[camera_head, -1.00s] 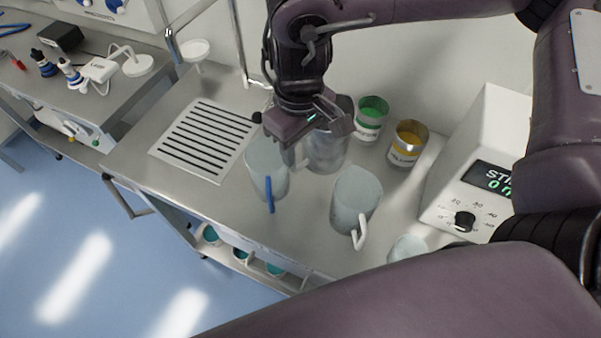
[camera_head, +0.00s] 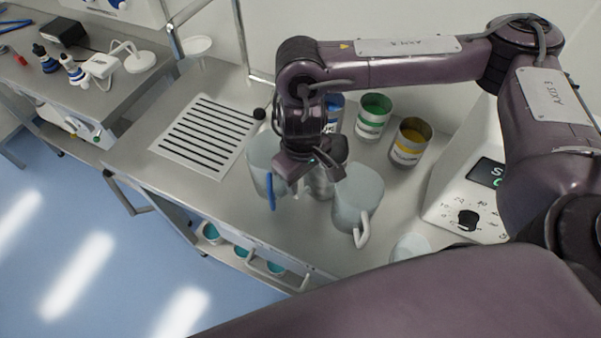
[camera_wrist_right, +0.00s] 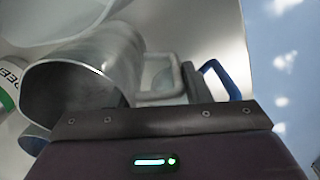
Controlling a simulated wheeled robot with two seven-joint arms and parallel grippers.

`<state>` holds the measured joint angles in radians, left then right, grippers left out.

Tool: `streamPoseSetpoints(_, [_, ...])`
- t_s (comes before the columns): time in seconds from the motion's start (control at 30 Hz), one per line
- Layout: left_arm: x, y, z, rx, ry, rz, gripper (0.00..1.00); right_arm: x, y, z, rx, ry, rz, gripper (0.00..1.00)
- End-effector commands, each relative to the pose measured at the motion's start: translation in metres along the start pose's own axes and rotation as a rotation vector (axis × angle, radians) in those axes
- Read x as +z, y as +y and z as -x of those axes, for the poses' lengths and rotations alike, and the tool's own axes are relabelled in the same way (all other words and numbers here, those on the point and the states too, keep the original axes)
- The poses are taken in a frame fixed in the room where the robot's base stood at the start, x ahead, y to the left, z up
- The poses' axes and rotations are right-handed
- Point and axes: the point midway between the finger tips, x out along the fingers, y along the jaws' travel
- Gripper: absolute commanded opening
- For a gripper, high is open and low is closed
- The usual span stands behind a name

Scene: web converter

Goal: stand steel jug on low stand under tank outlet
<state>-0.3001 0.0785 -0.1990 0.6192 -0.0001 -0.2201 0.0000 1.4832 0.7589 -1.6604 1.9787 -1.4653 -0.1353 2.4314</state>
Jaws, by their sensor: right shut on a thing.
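The steel jug (camera_head: 322,184) is mostly hidden under my right gripper (camera_head: 297,188) in the head view. It sits between a clear jug with a blue handle (camera_head: 262,165) and a clear jug with a white handle (camera_head: 357,196). In the right wrist view the steel jug (camera_wrist_right: 85,82) shows its open mouth and its handle, which reaches to my right gripper's fingers (camera_wrist_right: 192,82). The gripper is shut on the jug, at the handle. Whether the jug's base touches the bench is hidden. I cannot clearly make out the tank outlet or the low stand. My left gripper is not in view.
A slotted drain plate (camera_head: 164,150) lies on the bench at left. Green (camera_head: 372,120), yellow (camera_head: 408,147) and blue (camera_head: 334,108) labelled cans stand behind. A white device with a dial (camera_head: 450,205) is at right.

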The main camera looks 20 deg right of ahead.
Motion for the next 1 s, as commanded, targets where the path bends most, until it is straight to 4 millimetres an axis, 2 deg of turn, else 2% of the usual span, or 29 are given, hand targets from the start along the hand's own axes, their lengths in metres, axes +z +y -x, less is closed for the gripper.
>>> streamPoseSetpoints(0.2, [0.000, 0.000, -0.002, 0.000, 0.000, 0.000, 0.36, 0.000, 0.000, -0.004, -0.001, -0.001, 0.000, 0.00])
streamPoseSetpoints(0.23, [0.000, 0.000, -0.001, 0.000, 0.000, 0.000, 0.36, 0.000, 0.000, -0.004, -0.001, -0.001, 0.000, 0.46])
streamPoseSetpoints(0.37, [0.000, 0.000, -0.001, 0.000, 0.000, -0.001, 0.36, 0.000, 0.000, -0.003, -0.001, -0.001, 0.000, 0.63])
streamPoseSetpoints(0.63, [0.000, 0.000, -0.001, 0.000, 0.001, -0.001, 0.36, 0.000, 0.000, -0.003, -0.001, -0.001, 0.001, 0.65])
streamPoseSetpoints(0.77, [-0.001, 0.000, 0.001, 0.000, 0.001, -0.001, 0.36, -0.001, 0.000, 0.004, 0.001, 0.002, 0.001, 0.65])
streamPoseSetpoints(0.87, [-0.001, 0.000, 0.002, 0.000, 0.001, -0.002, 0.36, -0.001, 0.000, 0.016, 0.001, 0.004, 0.003, 0.65])
streamPoseSetpoints(1.0, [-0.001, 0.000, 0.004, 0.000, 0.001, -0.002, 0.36, -0.002, 0.001, 0.041, 0.003, 0.007, 0.003, 0.65])
